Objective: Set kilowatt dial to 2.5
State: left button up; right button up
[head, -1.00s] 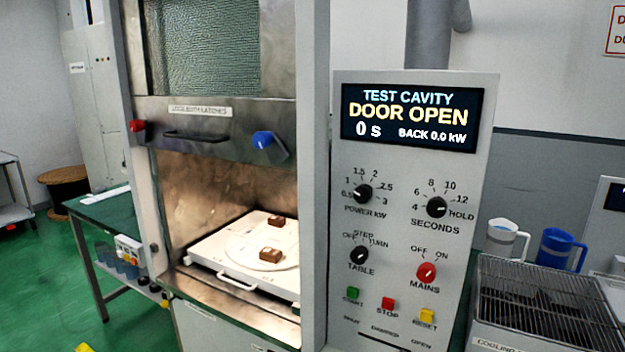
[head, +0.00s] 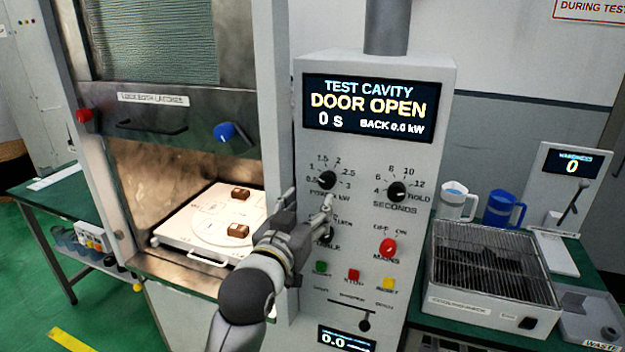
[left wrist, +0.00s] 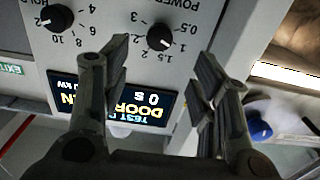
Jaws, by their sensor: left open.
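The kilowatt dial (head: 327,180) is a black knob marked POWER kW at the upper left of the grey control panel, with numbers around it. In the left wrist view the dial (left wrist: 160,36) appears upside down, with a small white mark; I cannot read its setting surely. My left gripper (head: 308,200) is open in front of the panel, just below the dial, hiding part of the lettering and the table knob. In the left wrist view its two fingers (left wrist: 160,62) stand apart on either side of the dial, with nothing between them. My right gripper is not in view.
The seconds dial (head: 397,191) is close on the right. The red mains knob (head: 389,247) and several buttons lie below. The display (head: 374,107) reads DOOR OPEN, 0 s, BACK 0.0 kW. The cavity on the left holds brown blocks on a white tray (head: 172,226). A wire rack (head: 440,262) stands right.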

aim_at(325, 183)
pick_arm(q)
jog(key=p+x, duration=0.2)
jog(key=x, duration=0.6)
jog(key=shift+p+x, duration=0.45)
jog(key=shift+x, duration=0.6)
jog(key=shift+f, duration=0.1)
jog(key=shift+c, duration=0.5)
jog(key=c, duration=0.9)
